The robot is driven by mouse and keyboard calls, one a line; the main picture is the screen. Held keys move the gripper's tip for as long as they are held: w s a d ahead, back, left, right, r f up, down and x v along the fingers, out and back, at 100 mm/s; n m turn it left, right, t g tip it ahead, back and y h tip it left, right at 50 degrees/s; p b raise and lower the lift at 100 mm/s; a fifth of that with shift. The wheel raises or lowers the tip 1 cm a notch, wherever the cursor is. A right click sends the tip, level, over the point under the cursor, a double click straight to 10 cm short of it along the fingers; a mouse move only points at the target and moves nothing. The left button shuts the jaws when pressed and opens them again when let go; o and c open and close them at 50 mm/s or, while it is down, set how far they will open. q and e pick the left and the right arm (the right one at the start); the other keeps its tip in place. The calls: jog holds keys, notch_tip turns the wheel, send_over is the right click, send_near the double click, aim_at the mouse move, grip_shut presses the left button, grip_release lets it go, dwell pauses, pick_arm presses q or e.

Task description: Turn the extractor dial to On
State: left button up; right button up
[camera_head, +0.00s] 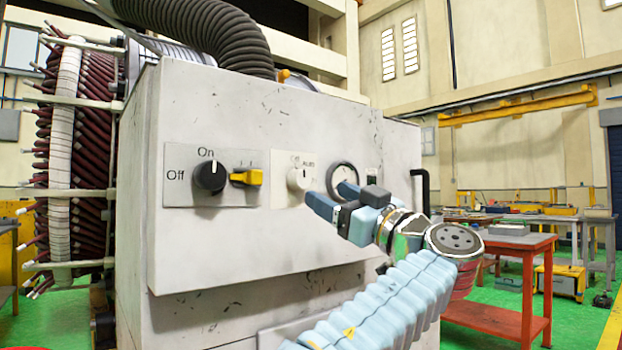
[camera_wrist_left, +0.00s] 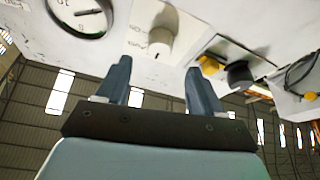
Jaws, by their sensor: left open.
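A light grey cabinet (camera_head: 290,120) carries a row of controls. At left is a black dial (camera_head: 210,178) labelled Off and On, its white mark pointing up near On. To its right is a white dial (camera_head: 299,179) with small labels, one reading Auto; I cannot tell which dial is the extractor's. My left gripper (camera_head: 326,193) is open and empty, its fingers just right of the white dial in the head view. In the left wrist view the white dial (camera_wrist_left: 163,30) lies ahead between the spread fingers (camera_wrist_left: 157,75), with no visible grip on it.
A yellow switch (camera_head: 247,177) sits beside the black dial. A round gauge (camera_head: 342,177) is right of the white dial, partly behind my gripper. A black handle (camera_head: 424,188) is at the cabinet's right edge. A copper-wound stator (camera_head: 70,150) stands left; a red table (camera_head: 500,245) stands right.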

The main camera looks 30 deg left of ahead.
aim_at(305, 182)
pick_arm(q)
jog(key=p+x, duration=0.1)
jog(key=x, duration=0.5)
jog(key=shift+w+a+r+p, duration=0.1)
jog(key=shift+a+r+p, duration=0.1)
jog(key=shift+p, duration=0.15)
jog(key=shift+w+a, duration=0.15)
jog(key=shift+a, duration=0.25)
jog(key=shift+c, duration=0.2)
jog(key=c, duration=1)
